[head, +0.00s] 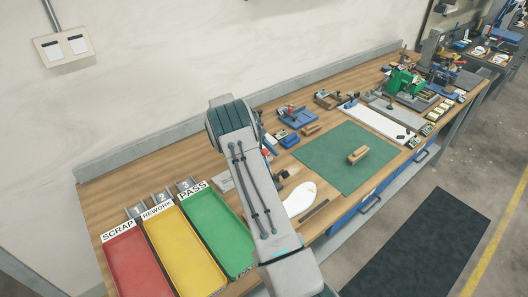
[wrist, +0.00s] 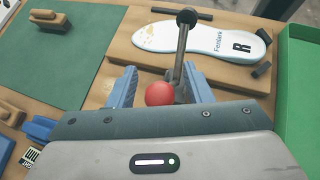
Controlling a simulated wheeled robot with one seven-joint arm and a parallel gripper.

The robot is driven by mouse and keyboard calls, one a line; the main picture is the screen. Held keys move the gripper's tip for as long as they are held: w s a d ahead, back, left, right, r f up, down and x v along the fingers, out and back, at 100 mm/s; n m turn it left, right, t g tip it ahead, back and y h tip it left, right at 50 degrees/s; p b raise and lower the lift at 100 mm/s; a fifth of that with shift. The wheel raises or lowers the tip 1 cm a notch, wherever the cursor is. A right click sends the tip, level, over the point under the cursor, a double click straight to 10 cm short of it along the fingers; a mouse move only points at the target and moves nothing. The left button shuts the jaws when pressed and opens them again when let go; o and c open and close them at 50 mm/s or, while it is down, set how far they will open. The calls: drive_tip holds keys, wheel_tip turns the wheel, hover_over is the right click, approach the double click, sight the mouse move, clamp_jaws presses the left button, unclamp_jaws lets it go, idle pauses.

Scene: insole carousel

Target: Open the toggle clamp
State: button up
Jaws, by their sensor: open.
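My gripper (wrist: 159,74) is open, its two blue fingers pointing at the fixture in the wrist view. A dark metal clamp bar (wrist: 181,50) runs from beside the knob to a round dark end (wrist: 187,17) over the white insole (wrist: 220,38). The insole, marked R, lies on a brown board (wrist: 118,50). The clamp's base is hidden behind my gripper. In the head view, my arm covers much of the clamp beside the insole (head: 300,199).
Red (head: 137,262), yellow (head: 180,247) and green (head: 217,232) trays stand at the left of the bench. A green mat (head: 345,150) carries a wooden block (head: 358,155). Blue and brown fixtures stand behind it. A dark strip (head: 314,211) lies beside the insole.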

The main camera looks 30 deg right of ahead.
drive_tip(key=b+v, duration=0.2)
drive_tip(key=v, duration=0.5)
drive_tip(key=shift+w, duration=0.15)
drive_tip(key=shift+r, duration=0.15)
idle(0.3)
